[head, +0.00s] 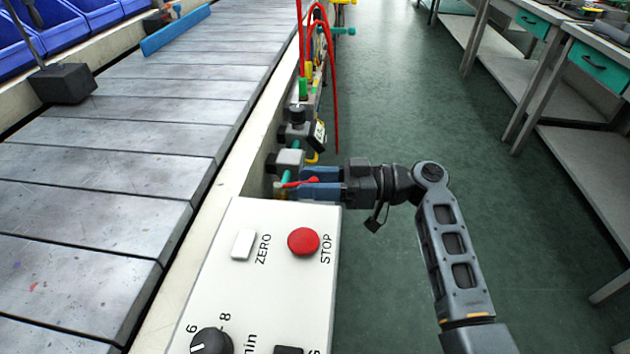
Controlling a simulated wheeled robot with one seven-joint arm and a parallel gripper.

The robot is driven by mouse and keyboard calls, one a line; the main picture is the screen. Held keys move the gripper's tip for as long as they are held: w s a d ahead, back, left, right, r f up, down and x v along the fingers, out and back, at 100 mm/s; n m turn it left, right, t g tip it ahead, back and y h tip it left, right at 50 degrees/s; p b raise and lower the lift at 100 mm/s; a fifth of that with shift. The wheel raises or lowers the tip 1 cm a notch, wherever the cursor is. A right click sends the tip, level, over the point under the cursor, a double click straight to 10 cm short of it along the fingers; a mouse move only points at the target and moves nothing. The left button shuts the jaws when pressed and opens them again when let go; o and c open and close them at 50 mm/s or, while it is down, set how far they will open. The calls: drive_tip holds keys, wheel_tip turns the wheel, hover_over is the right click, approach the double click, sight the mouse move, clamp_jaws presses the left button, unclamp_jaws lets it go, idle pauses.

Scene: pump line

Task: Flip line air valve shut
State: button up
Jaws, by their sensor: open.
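The line air valve shows in the head view as a small red lever (301,183) on a pipe fitting at the side of the conveyor. A grey block (290,157) with a teal pipe stub sits just beyond it. My gripper (306,183) reaches in from the right with its blue fingers apart, and the red lever lies between them. I cannot tell whether the fingers touch the lever. The valve body is partly hidden by the fingers and the control box.
A white control box (262,285) with a red STOP button (303,241) stands close in front of my gripper. A black knob unit (297,115) and red hoses (331,60) lie beyond. The conveyor (120,135) runs along the left.

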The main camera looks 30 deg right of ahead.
drive_tip(key=shift+c, duration=0.4)
clamp_jaws()
